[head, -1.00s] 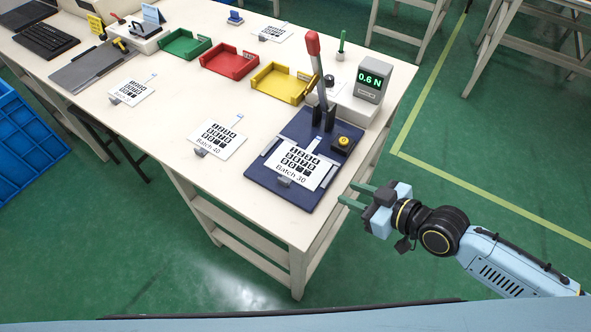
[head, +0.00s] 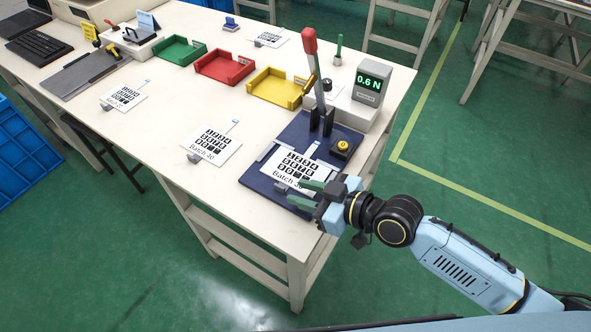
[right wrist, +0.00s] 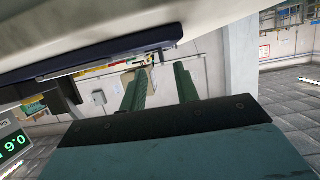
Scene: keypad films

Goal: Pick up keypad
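A white keypad film marked Batch 30 (head: 293,164), with black keys, lies on the dark blue press board (head: 262,180) at the table's right front corner. Another film, labelled Batch 40 (head: 212,146), lies to its left. More films lie farther left (head: 125,96) and at the back (head: 269,39). My right gripper (head: 297,192) is at the front edge of the blue board, its fingertips by the Batch 30 film and covering part of its label. Its two green fingers are apart in the right wrist view (right wrist: 160,85), with nothing seen between them. I cannot tell whether they touch the film. My left gripper is out of view.
A red-handled lever (head: 313,75) and a yellow button (head: 343,145) stand on the board. Behind are a display reading 0.6 N (head: 368,82) and green (head: 178,52), red (head: 224,67) and yellow (head: 275,90) trays. The table front between films is clear.

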